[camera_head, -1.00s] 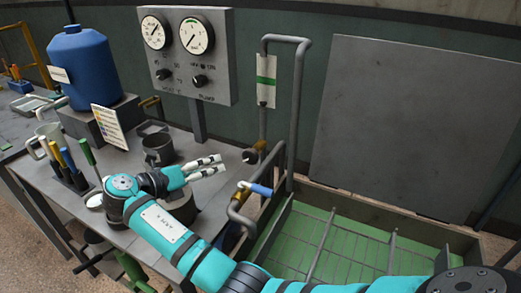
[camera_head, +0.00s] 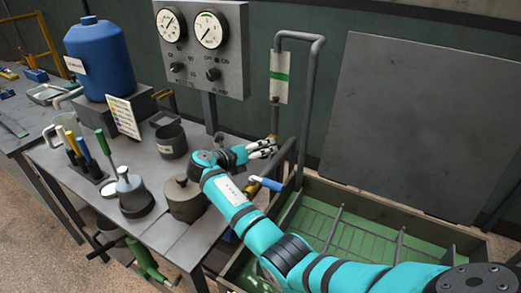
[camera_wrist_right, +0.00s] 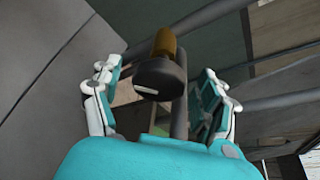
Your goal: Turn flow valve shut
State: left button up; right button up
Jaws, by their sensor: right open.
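The flow valve shows in the right wrist view as a dark round knob (camera_wrist_right: 158,80) with a brass body behind it, on a grey pipe. In the head view only a bit of its brass (camera_head: 273,137) shows; my fingers hide the knob. My right gripper (camera_head: 265,149) is open at the pipe. In the wrist view its two fingers (camera_wrist_right: 158,100) stand on either side of the knob, with a gap visible on each side. I cannot tell whether the knob is turned open or shut. My left gripper is not in view.
A blue-handled lever (camera_head: 267,184) on a bent pipe lies just below my right gripper. A lidded pot (camera_head: 185,200) and a dark cup (camera_head: 171,141) stand on the grey bench (camera_head: 75,195). A green-floored basin (camera_head: 360,238) lies at right. A gauge panel (camera_head: 205,50) stands behind.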

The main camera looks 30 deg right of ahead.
jog(key=shift+d+f, duration=0.15)
jog(key=shift+d, duration=0.1)
